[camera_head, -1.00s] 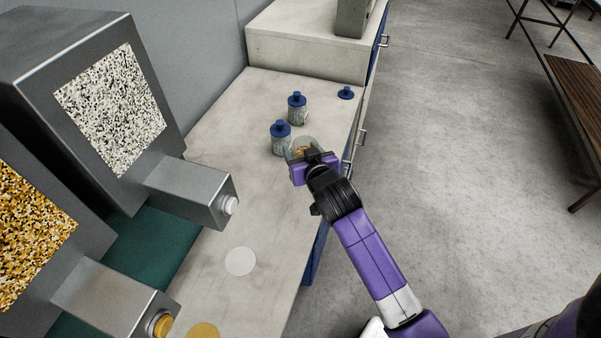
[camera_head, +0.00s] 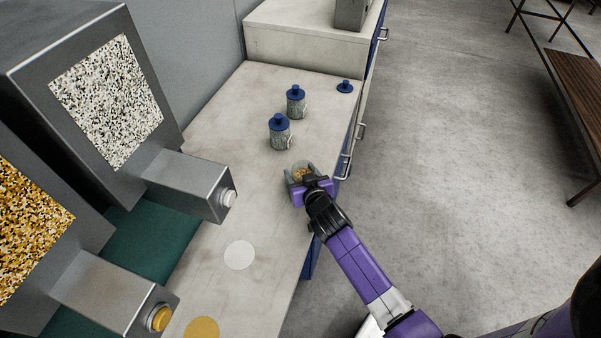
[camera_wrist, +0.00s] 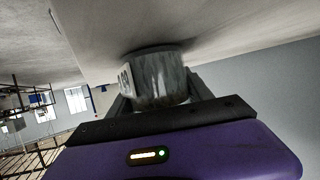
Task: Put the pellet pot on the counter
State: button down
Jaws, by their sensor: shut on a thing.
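The pellet pot (camera_head: 301,171) is a grey open jar with golden pellets inside. It is between the fingers of my gripper (camera_head: 301,178), at the right part of the counter (camera_head: 262,205) near its front edge. In the wrist view the pot (camera_wrist: 156,76) is clasped between the two dark fingers of my gripper (camera_wrist: 158,95), with a white label on its side. The pale counter surface lies right by the pot's far end there; I cannot tell whether they touch.
Two blue-lidded jars (camera_head: 280,133) (camera_head: 296,101) stand on the counter beyond the pot. A loose blue lid (camera_head: 345,86) lies farther back. Two dispensers with spouts (camera_head: 190,185) (camera_head: 115,302) stand at left. White (camera_head: 239,255) and yellow (camera_head: 202,328) discs mark the counter.

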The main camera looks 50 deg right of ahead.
jog(key=shift+c, duration=2.2)
grip_release()
jog(key=shift+f, duration=0.15)
jog(key=shift+r, duration=0.3)
jog(key=b+v, duration=0.1)
jog(key=v, duration=1)
jog(key=shift+s+a, duration=0.2)
jog(key=shift+s, duration=0.2)
jog(key=s+a+n+t+y, duration=0.1)
jog(key=s+a+n+y, duration=0.15)
jog(key=s+a, duration=0.55)
jog(key=s+a+r+n+t+y, duration=0.2)
jog(key=s+a+r+n+y, duration=0.2)
jog(key=s+a+r, duration=0.6)
jog(key=s+r+y, duration=0.1)
jog(key=s+r, duration=0.2)
jog(key=s, duration=0.1)
jog(key=shift+a+t, duration=0.25)
jog(key=shift+t, duration=0.05)
